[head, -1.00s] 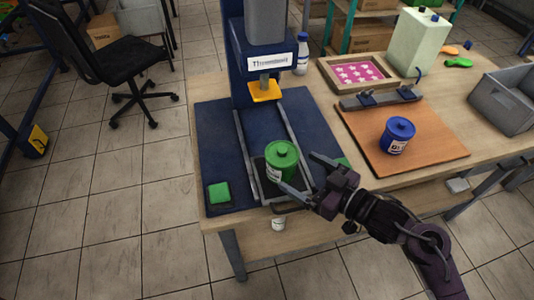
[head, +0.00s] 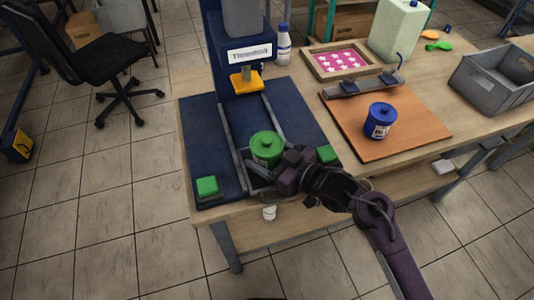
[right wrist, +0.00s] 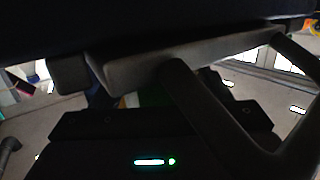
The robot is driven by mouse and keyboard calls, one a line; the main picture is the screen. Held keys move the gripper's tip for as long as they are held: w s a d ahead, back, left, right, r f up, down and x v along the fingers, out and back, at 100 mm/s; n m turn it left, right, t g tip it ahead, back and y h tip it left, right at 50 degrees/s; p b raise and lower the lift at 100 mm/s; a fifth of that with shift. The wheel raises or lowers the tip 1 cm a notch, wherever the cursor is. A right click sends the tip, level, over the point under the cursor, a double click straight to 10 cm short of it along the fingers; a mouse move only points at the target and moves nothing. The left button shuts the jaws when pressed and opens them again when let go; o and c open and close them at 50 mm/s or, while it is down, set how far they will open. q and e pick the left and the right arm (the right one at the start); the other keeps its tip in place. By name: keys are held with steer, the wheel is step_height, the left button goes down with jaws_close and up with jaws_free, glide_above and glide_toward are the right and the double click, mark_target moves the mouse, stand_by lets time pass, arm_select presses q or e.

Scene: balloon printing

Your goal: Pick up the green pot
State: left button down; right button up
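The green pot (head: 266,148) stands upright on the rail slide of the blue press, at the front of the table. My right gripper (head: 281,169) is at the pot's front right side, very close to it. Its fingers are mostly hidden by the pot and the gripper body, so I cannot tell whether they are closed on the pot. The right wrist view is dark, with a small patch of green (right wrist: 152,96) behind the gripper parts. My left gripper is not in view.
Green buttons sit on the press base at left (head: 207,186) and right (head: 327,154). A blue pot (head: 380,120) stands on an orange-brown board (head: 420,132). A framed pink screen (head: 340,61), a white bottle (head: 283,45) and a grey bin (head: 495,84) are farther back.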

steer(key=c, duration=0.8)
steer(key=shift+r, duration=0.1)
